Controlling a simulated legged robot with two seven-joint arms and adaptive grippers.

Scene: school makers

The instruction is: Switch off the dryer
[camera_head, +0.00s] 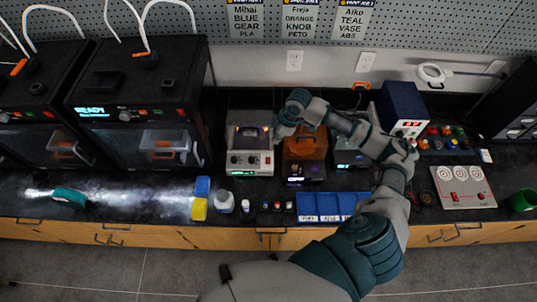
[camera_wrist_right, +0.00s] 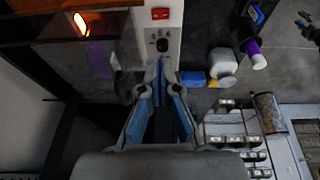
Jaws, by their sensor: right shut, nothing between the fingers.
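No label naming a dryer is legible, so I cannot tell for sure which bench unit it is. A pale grey unit (camera_head: 250,158) with a window, knobs and a lit green display stands left of centre. An orange-topped unit (camera_head: 305,145) stands right of it, partly behind my arm. My right gripper (camera_head: 281,130) is shut and empty, at the upper right of the pale unit. In the wrist view my right gripper (camera_wrist_right: 160,72) is just below a pale panel (camera_wrist_right: 172,28) with a red switch (camera_wrist_right: 160,14) and a black knob (camera_wrist_right: 162,45); contact is unclear. My left gripper is out of view.
A dark printer (camera_head: 135,95) reading READY stands to the left. A blue box (camera_head: 403,105) and a pale panel with round dials (camera_head: 463,186) are on the right.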

